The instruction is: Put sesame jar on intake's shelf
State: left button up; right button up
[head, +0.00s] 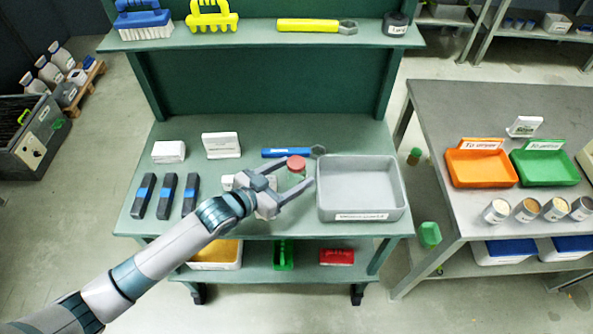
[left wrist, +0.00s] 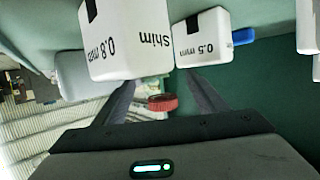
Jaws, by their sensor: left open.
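A small clear jar with a red lid (head: 296,162) stands on the green workbench, left of the grey bin. Its label cannot be read. My left gripper (head: 299,175) is open, with its fingers near the jar. In the left wrist view the red lid (left wrist: 162,102) shows between the open fingers (left wrist: 161,95), and I cannot tell whether they touch it. Several open-topped jars (head: 527,210) with differently coloured contents stand on the right table, their labels too small to read. I cannot identify the sesame jar or the intake's shelf for certain. My right gripper is out of view.
The grey bin (head: 360,214) is close right of the gripper. A 0.8 mm shim box (left wrist: 130,45) and a 0.5 mm box (left wrist: 203,38) show close by. A blue wrench (head: 288,153) lies behind. Orange (head: 482,182) and green (head: 546,181) trays sit on the right table.

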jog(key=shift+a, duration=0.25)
pick_arm(q)
jog(key=c, duration=1.4)
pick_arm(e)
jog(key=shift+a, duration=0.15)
